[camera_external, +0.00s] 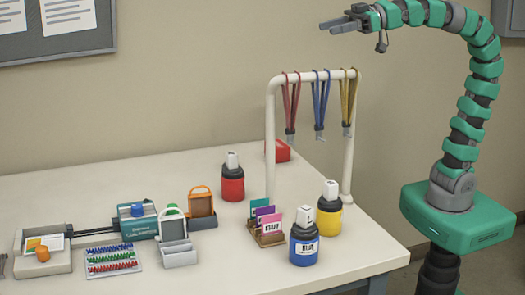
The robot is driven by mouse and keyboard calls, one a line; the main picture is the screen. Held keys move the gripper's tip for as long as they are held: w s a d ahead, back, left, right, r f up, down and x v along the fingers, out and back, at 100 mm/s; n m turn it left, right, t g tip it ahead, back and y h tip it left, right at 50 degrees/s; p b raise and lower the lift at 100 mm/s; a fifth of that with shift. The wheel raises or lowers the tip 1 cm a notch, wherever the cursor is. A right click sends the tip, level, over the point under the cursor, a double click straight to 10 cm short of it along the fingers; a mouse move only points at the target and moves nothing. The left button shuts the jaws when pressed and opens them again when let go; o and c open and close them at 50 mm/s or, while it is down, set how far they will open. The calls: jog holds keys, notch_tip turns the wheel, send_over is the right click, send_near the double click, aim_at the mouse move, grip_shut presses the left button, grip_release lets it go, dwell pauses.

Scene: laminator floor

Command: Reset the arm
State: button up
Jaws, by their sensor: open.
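My gripper (343,23) is at the top of the external view, at the end of my green and grey arm. It is open and empty. It is raised well above the table and points left. It is higher than the white rack (271,140) and apart from it. My arm curves up from the green base at the right and bends over to the left at the top.
Red, blue and yellow lanyards (321,95) hang from the rack. The white table (120,185) carries bottles, including a blue one (304,243), a card holder (266,233), a teal laminator (138,222) and trays. A board (62,30) hangs on the wall.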

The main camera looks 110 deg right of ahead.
jog(key=shift+y, duration=0.5)
jog(key=s+r, duration=0.3)
jog(key=s, duration=0.1)
jog(key=shift+r, duration=0.35)
jog(key=shift+o, duration=0.3)
